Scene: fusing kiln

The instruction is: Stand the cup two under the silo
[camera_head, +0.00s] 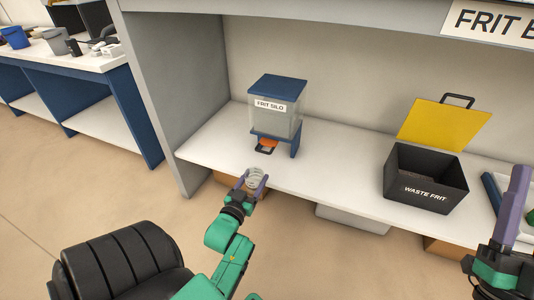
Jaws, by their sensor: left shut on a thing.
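The frit silo (278,106) stands on the white counter, a clear box with a blue lid, a FRIT SILO label and blue legs. An orange part and a dark piece (264,149) show beneath it. My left gripper (255,182) is shut on a small clear cup (254,177), in front of the silo and near the counter's front edge. The cup is outside the silo's legs. My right gripper (520,195) shows at the right edge; its fingertips are not clear.
A black waste frit bin (425,180) with its yellow lid (445,124) raised stands on the counter (335,165) at right. A tray (515,205) lies beyond it. The counter between silo and bin is clear. A black chair (122,265) is at lower left.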

